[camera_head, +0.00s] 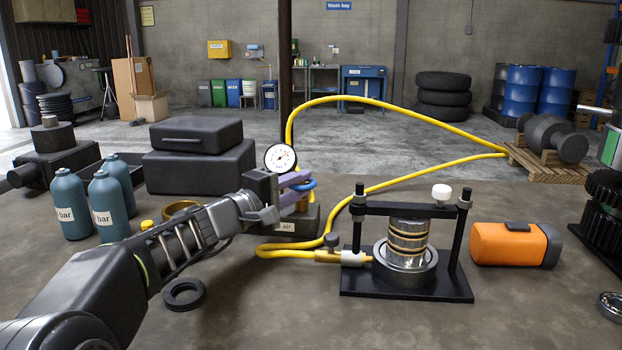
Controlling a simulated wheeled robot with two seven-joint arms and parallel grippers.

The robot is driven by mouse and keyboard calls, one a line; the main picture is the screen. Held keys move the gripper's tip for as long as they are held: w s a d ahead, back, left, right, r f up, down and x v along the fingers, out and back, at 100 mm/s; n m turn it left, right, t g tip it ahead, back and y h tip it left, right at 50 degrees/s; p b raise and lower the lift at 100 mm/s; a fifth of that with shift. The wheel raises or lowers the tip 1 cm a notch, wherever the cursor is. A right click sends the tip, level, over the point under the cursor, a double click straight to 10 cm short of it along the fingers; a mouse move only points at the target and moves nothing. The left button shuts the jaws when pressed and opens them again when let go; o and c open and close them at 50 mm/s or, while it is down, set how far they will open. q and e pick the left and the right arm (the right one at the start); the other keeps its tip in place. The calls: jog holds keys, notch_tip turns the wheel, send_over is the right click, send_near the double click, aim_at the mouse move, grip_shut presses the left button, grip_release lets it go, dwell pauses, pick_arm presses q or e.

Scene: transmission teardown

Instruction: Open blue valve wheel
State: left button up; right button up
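The blue valve wheel (311,184) sits on a brass stem above a dark block labelled "air" (296,224), beside a round white pressure gauge (280,158). My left gripper (298,188) is at the wheel, with one purple finger on its far side and one on its near side. The fingers hide much of the wheel's rim. I cannot tell whether they press on it or stand slightly apart from it. My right gripper is not in view.
A yellow hose (385,183) loops behind the gauge and along the bench to a black press frame (408,290) holding a metal ring stack (408,240). Teal bottles (72,205) and a black case (200,168) stand left. An orange flashlight (505,243) lies right. A black ring (184,294) lies in front.

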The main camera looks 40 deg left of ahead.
aim_at(311, 179)
pick_arm(q)
jog(key=shift+w+d, duration=0.1)
jog(key=shift+w, duration=1.75)
grip_shut()
